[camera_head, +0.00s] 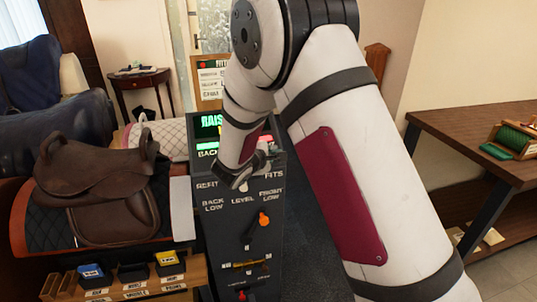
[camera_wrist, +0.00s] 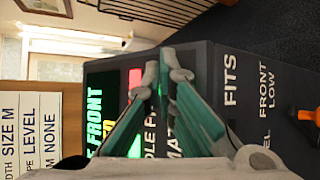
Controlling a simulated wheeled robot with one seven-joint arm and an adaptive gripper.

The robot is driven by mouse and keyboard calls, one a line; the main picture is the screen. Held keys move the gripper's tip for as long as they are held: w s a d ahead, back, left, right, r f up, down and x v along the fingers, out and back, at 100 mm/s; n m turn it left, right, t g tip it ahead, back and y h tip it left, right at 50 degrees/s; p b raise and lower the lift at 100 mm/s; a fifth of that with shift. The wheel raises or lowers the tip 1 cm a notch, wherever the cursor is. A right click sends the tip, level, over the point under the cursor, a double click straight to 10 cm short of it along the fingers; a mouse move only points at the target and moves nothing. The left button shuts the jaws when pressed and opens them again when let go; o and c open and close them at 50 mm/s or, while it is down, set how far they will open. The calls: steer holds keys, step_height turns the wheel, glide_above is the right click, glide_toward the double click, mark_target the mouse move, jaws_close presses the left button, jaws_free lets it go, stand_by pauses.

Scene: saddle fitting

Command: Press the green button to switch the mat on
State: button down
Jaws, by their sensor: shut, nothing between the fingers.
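A dark console (camera_head: 223,205) stands in the middle of the head view, with a lit screen (camera_head: 209,122) of green text. A bright green lit patch (camera_head: 207,146) shows below the screen; I cannot tell if it is the button or a lamp. In the wrist view a green patch (camera_wrist: 135,147) shows beside my left finger, and another green glow lies by a red one. My gripper (camera_wrist: 164,74) is shut and empty, its fingertips together over the console panel. My arm hides part of the panel, and whether the tips touch it is unclear.
A red lit patch (camera_head: 266,140) is at the console's right. An orange-knobbed lever (camera_head: 263,219) sits lower on its front. A brown saddle (camera_head: 105,190) rests on a stand at left. A wooden table (camera_head: 480,135) stands at right.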

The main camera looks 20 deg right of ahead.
steer(key=shift+s+r, duration=0.35)
steer(key=shift+r, duration=0.1)
steer(key=shift+r, duration=0.1)
steer(key=s+r+p, duration=0.1)
steer(key=r, duration=0.1)
steer(key=s+r+p, duration=0.2)
steer(key=shift+s+r, duration=0.2)
steer(key=shift+r, duration=0.2)
